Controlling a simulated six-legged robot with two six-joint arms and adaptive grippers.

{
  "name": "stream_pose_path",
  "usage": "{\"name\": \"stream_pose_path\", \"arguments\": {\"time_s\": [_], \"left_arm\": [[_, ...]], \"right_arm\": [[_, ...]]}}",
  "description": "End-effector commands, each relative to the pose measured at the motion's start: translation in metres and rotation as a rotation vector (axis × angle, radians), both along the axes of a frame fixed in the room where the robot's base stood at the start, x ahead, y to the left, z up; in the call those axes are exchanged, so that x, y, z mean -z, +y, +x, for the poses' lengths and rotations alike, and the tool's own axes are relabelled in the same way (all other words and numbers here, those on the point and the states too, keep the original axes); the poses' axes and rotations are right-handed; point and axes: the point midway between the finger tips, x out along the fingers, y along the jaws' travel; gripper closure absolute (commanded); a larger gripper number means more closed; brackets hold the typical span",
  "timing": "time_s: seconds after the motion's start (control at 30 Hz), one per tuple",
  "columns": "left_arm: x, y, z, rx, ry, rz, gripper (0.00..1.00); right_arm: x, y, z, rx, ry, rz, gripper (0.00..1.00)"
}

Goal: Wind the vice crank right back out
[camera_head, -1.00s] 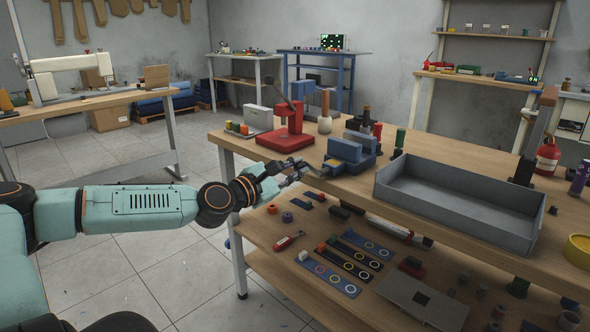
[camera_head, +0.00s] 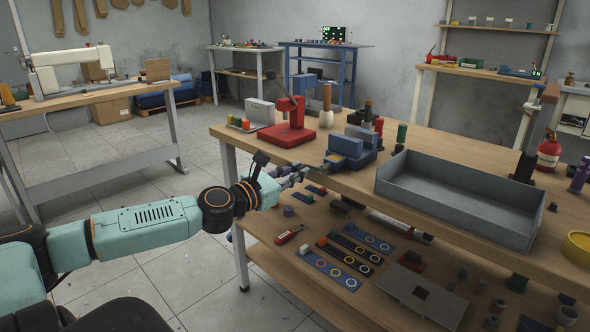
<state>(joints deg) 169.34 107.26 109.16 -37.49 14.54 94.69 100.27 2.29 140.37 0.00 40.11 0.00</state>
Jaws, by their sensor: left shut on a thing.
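The blue vice (camera_head: 350,150) sits at the near left edge of the wooden workbench, in the middle of the head view. Its crank is on the side toward my left arm and is mostly hidden by the fingers; I cannot make out its angle. My left gripper (camera_head: 298,174) reaches in from the left, just off the bench edge and beside the vice's front. It is shut on the crank, though the contact itself is small and hard to see. My right gripper is out of view.
A red press (camera_head: 288,128) stands left of the vice on the bench. A grey open tray (camera_head: 455,190) lies to the right. The bench's lower shelf (camera_head: 275,262) holds several small parts and strips below my gripper. Floor left of the bench is clear.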

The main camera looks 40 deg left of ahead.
Motion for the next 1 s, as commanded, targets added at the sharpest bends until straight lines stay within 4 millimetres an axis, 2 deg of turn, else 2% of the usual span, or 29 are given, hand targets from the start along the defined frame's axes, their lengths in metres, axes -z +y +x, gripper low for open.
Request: {"name": "stream_pose_path", "arguments": {"time_s": [0.5, 0.53, 0.7, 0.8, 1.0], "left_arm": [[0.0012, -0.0005, -0.0001, 0.001, 0.002, -0.018, 1.0], [0.0012, -0.0005, -0.0001, 0.001, 0.002, -0.018, 0.82], [0.0011, -0.0004, -0.0001, 0.001, 0.002, -0.018, 0.68], [0.001, -0.0004, -0.0001, 0.001, 0.002, -0.018, 0.62], [0.001, -0.0002, 0.0, 0.0, 0.001, -0.017, 0.62]], "right_arm": [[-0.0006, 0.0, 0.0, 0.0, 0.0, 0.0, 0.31], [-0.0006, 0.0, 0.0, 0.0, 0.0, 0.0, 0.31], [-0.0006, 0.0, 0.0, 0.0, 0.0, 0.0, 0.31], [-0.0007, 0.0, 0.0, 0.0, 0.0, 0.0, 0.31], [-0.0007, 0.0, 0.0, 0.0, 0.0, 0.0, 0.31]]}}
